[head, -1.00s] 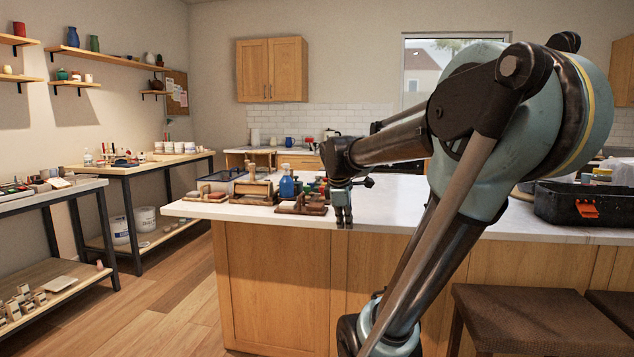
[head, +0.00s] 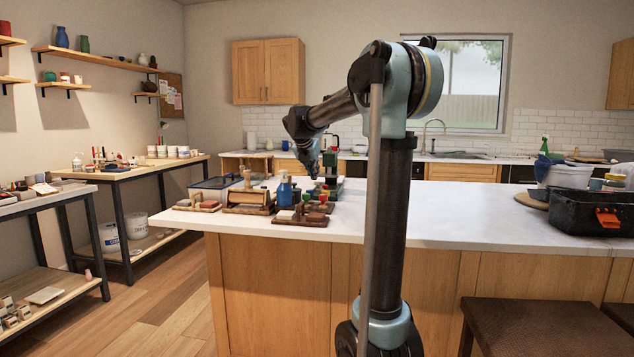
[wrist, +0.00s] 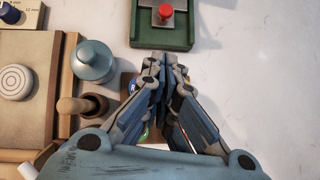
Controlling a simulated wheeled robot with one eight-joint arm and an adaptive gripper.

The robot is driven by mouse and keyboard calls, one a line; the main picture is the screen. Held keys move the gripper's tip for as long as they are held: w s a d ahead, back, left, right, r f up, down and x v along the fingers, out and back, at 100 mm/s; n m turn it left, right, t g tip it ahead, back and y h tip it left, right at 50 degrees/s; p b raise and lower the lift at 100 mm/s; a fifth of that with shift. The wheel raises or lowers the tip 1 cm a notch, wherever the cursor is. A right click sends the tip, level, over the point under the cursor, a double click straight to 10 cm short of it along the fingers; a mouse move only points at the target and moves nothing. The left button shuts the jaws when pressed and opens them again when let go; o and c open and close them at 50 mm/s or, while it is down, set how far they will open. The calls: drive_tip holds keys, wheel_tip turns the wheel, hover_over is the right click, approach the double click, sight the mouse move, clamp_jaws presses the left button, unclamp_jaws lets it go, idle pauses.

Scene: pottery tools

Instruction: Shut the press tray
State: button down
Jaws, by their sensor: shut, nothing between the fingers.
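A green tray-like base (wrist: 145,38) with a grey metal plate and a red knob (wrist: 165,12) is at the top of the wrist view, cut off by the edge. A green block (head: 333,187) on the counter in the head view appears to be the same thing. Which part is the press tray, and how far it is open, I cannot tell. My gripper (wrist: 165,60) is shut and empty, its fingertips pointing toward the near edge of the green base. In the head view my gripper (head: 314,177) hangs over the cluster of tools, partly hidden.
A wooden board with a round disc (wrist: 15,82) lies further left. A brown tool stand (head: 300,219) is at the counter's front edge.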

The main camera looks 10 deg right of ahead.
drive_tip(key=x, duration=0.8)
drive_tip(key=shift+w+f, duration=0.1)
drive_tip(key=shift+f, duration=0.2)
drive_tip(key=w, duration=0.1)
drive_tip(key=w+d, duration=0.1)
drive_tip(key=shift+w+d+f, duration=0.15)
drive_tip(key=shift+w+f, duration=0.2)
drive_tip(key=shift+f, duration=0.05)
drive_tip(key=shift+w+d+f, duration=0.1)
drive_tip(key=shift+w+d, duration=0.15)
drive_tip(key=shift+w, duration=0.3)
drive_tip(key=shift+w, duration=0.1)
drive_tip(key=w, duration=0.1)
drive_tip(key=w+d, duration=0.1)
drive_tip(key=w, duration=0.1)
drive_tip(key=w+d, duration=0.1)
drive_tip(key=w, duration=0.1)
drive_tip(key=shift+a, duration=0.1)
